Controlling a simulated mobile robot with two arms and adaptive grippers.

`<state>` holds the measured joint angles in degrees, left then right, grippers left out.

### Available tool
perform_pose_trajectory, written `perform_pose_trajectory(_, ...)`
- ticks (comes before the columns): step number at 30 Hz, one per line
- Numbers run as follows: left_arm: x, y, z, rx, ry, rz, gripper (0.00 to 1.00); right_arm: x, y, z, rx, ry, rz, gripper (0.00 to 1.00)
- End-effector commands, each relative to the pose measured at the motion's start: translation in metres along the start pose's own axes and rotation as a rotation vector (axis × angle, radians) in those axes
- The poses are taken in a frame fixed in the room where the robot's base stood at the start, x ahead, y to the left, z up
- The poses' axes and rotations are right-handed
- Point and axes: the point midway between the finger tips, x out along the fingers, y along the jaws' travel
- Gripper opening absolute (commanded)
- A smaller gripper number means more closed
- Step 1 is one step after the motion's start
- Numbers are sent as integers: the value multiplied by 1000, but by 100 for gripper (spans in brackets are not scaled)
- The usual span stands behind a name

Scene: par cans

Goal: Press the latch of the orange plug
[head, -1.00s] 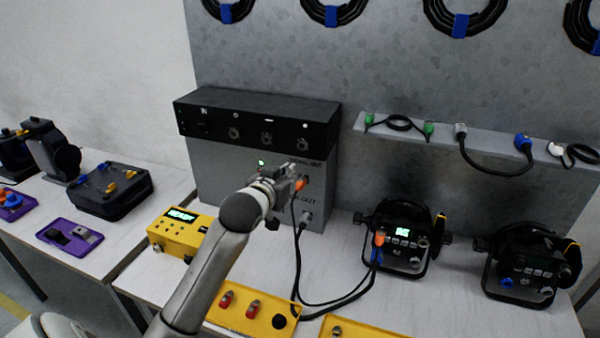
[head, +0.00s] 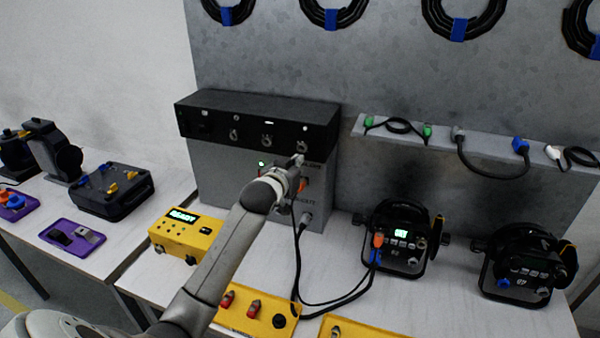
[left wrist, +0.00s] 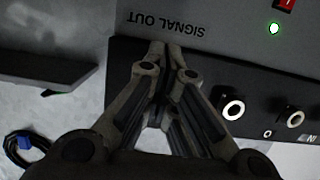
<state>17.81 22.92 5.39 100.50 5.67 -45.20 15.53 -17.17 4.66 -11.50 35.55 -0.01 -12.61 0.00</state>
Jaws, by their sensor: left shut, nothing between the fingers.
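An orange plug (head: 303,185) sits at the front of the grey cabinet (head: 230,180), partly hidden by my left gripper, with a black cable hanging below it. A second orange plug (head: 378,240) is on the middle par can. My left gripper (head: 297,161) is shut and empty, its tips a little above the cabinet's orange plug in the head view. In the left wrist view its closed fingers (left wrist: 168,48) point at the cabinet face beside the upside-down SIGNAL OUT label (left wrist: 165,22). No orange plug shows there. I cannot tell whether the tips touch the cabinet. My right gripper is not in view.
A black unit (head: 255,125) tops the cabinet. A grey plug (head: 306,219) hangs below the orange one. A yellow box (head: 183,237) and a yellow tray (head: 240,318) stand in front. Two par cans (head: 400,235) (head: 525,270) stand at right. A shelf (head: 445,142) juts from the wall.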

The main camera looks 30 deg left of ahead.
Motion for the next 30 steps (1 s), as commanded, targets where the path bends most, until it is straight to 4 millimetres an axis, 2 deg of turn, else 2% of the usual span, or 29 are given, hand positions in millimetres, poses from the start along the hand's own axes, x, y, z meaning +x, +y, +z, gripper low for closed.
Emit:
perform_pose_trajectory(7, 32, 0, -2, -1, -1, 0, 0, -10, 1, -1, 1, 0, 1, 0)
perform_pose_trajectory(9, 34, 0, 14, -1, -8, 0, 0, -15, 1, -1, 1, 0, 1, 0)
perform_pose_trajectory(15, 38, 0, 34, 0, -2, 1, 0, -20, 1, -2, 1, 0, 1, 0)
perform_pose_trajectory(28, 40, 0, 40, 0, -1, 1, 0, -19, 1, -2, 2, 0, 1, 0)
perform_pose_trajectory(30, 41, 0, 46, 0, -2, 1, 0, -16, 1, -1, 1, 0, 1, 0)
